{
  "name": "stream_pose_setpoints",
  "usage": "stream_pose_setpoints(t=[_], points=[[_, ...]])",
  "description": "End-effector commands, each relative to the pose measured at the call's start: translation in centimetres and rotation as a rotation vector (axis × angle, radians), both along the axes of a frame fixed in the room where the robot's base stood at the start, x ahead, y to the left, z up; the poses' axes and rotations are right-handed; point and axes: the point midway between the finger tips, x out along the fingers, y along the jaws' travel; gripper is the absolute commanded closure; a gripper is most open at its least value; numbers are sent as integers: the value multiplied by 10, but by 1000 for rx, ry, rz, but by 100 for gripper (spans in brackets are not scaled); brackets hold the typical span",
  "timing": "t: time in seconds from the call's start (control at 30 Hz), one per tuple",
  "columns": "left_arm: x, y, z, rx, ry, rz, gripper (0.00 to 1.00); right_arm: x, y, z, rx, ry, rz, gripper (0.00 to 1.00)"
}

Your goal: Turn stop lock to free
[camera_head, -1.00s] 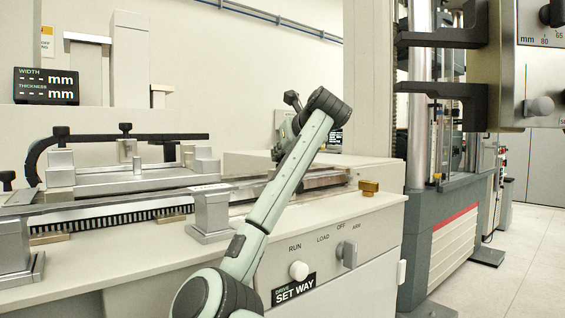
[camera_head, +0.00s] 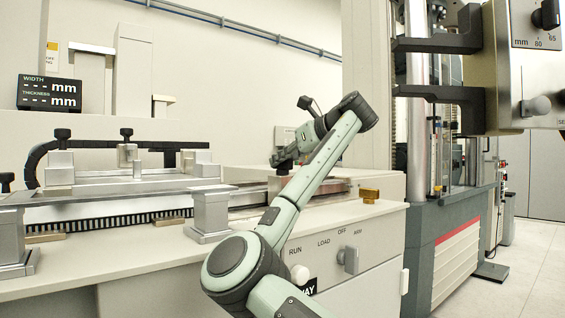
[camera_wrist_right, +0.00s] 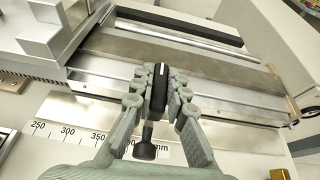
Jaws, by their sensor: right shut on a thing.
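In the right wrist view, the stop lock appears to be a dark elongated knob (camera_wrist_right: 160,90) with a white line on its upper end. The white line points away from the gripper's base. My right gripper (camera_wrist_right: 161,88) has its fingers on both sides of this knob and is shut on it. In the head view, my right gripper (camera_head: 281,164) reaches down over the bench's rail, and its fingers largely hide the knob. My left gripper is not in view.
A small dark handle on a stem (camera_wrist_right: 146,148) stands close below the fingers, near a millimetre scale (camera_wrist_right: 83,138). A metal post (camera_head: 210,212), a brass block (camera_head: 370,195) and a front panel switch (camera_head: 348,258) are nearby. The testing machine (camera_head: 450,215) stands at right.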

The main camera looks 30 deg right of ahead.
Motion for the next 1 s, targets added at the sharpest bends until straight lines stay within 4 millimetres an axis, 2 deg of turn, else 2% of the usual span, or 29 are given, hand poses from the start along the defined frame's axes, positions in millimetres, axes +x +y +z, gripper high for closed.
stream_pose_setpoints(t=[0.3,0.33,0.5,0.83,1.0], points=[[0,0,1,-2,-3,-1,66,0,0,0,-2,1,2,100],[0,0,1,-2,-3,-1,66,0,0,0,-2,1,2,85],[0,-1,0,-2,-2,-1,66,0,0,0,-1,1,1,66],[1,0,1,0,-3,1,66,-3,0,1,-1,0,0,66],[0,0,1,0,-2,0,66,-23,-2,11,-1,-4,-1,66]])
